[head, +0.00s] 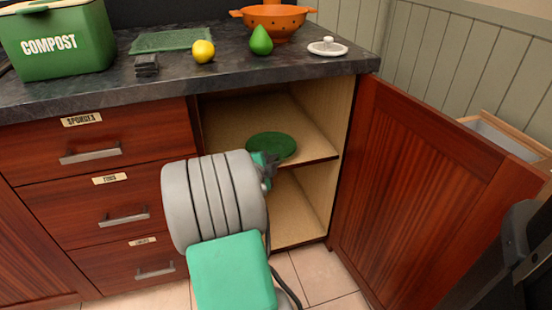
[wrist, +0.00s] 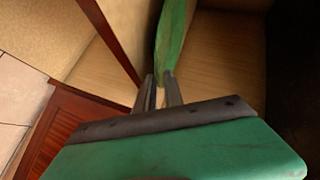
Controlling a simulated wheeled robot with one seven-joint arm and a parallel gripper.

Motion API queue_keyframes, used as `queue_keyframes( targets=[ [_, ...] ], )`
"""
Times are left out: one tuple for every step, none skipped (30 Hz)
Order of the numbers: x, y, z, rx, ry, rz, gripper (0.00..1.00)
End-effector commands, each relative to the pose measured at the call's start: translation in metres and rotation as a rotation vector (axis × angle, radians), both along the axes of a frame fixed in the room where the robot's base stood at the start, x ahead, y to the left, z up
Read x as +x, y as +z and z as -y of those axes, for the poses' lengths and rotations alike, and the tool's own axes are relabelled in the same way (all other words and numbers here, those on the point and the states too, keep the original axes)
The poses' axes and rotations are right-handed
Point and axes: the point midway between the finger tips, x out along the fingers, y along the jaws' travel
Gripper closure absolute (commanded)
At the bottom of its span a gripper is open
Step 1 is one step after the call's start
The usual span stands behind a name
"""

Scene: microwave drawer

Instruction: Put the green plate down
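The green plate (head: 276,143) is inside the open cabinet, roughly level and over the upper shelf (head: 316,142). I cannot tell whether it touches the shelf board. My gripper (head: 267,160) reaches in from the front and meets the plate's near edge. In the wrist view the plate (wrist: 172,38) shows edge-on, its rim between the two narrow fingertips (wrist: 159,78). The fingers are close together on the rim. My arm hides part of the cabinet's lower left in the head view.
The cabinet door (head: 430,190) stands open on the right. Closed drawers (head: 95,150) are on the left. The counter above holds a compost bin (head: 60,42), a lemon (head: 203,51), a pear (head: 261,41), an orange colander (head: 275,20) and a white lid (head: 327,47).

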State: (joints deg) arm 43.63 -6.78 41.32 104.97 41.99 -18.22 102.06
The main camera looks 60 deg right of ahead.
Motion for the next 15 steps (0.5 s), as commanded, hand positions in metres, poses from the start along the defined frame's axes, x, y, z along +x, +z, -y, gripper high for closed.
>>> queue_keyframes(
  targets=[
    [0.001,0.010,-0.012,-0.001,0.005,0.001,0.88],
    [0.001,0.012,-0.019,-0.001,0.005,0.001,0.88],
    [0.000,0.017,-0.030,-0.002,0.006,0.001,0.88],
    [-0.001,0.019,-0.038,-0.002,0.006,0.000,0.88],
    [-0.001,0.021,-0.045,-0.001,0.007,0.000,0.88],
    [-0.002,0.025,-0.055,-0.002,0.006,0.000,0.88],
    [-0.002,0.027,-0.062,-0.002,0.007,0.002,0.88],
    [-0.003,0.029,-0.068,-0.002,0.006,0.001,0.88],
    [-0.004,0.031,-0.076,-0.002,0.005,0.001,0.88],
    [-0.004,0.032,-0.081,-0.001,0.005,0.001,0.88],
    [-0.004,0.033,-0.085,-0.001,0.005,0.000,0.88],
    [-0.005,0.034,-0.090,-0.002,0.004,0.000,0.88],
    [-0.006,0.035,-0.092,-0.001,0.002,0.001,0.88],
    [-0.006,0.035,-0.094,-0.001,0.001,0.000,0.88],
    [-0.006,0.035,-0.096,-0.001,0.001,0.000,0.88]
  ],
)
